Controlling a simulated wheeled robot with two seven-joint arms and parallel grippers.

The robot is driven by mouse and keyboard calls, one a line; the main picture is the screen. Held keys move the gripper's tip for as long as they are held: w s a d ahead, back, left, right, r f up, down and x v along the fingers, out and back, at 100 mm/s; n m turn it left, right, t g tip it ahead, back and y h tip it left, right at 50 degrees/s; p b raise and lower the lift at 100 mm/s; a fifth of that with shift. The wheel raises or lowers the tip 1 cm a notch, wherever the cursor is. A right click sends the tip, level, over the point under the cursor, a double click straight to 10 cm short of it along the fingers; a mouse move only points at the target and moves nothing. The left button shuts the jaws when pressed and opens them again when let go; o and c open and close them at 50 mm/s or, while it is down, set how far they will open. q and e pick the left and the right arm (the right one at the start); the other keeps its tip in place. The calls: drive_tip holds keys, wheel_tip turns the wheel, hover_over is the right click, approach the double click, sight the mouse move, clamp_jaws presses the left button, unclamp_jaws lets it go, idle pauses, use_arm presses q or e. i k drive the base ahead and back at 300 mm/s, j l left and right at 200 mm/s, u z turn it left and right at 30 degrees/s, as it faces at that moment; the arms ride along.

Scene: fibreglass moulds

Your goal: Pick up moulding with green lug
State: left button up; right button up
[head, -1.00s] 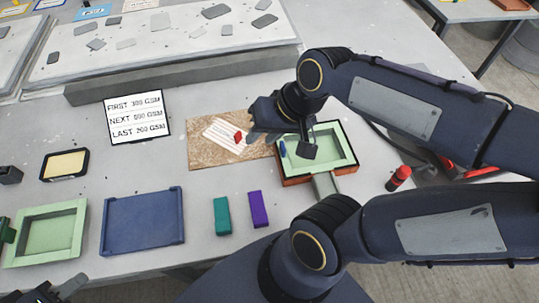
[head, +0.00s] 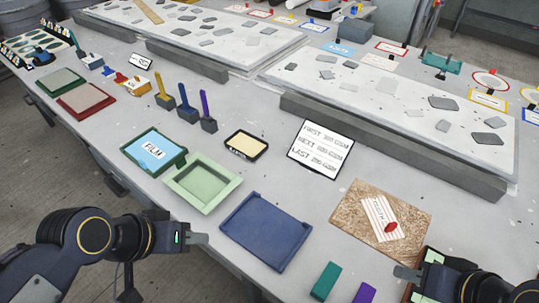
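I cannot clearly make out a moulding with a green lug. A teal-green piece (head: 440,63) stands far off at the upper right, too small to tell what it is. A white card-like piece with a red part (head: 391,227) lies on the brown board (head: 352,222). My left gripper (head: 197,239) is at the lower left, in front of the pale green mould (head: 181,199); whether it is open is unclear. My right gripper (head: 408,273) is at the lower right, just below the brown board, partly cut off. I see nothing held in either.
A blue tray (head: 265,231), teal block (head: 326,281) and purple block (head: 364,293) lie near the front edge. A FILM tray (head: 178,163) and a lettered sign (head: 320,148) stand behind. Low slabs with grey pieces line the back.

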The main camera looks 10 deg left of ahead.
sight(202, 186)
drive_tip(key=k+j+u, duration=0.1)
drive_tip(key=j, duration=0.25)
drive_tip(key=k+j+u, duration=0.1)
drive_tip(key=k+j, duration=0.15)
drive_tip(key=j, duration=0.15)
drive_tip(key=k+j+u, duration=0.1)
drive_tip(key=j, duration=0.3)
drive_tip(key=i+j+u, duration=0.4)
drive_tip(key=i+j, duration=0.3)
drive_tip(key=j, duration=0.15)
drive_tip(key=i+l+u, duration=0.1)
drive_tip(key=i, duration=0.25)
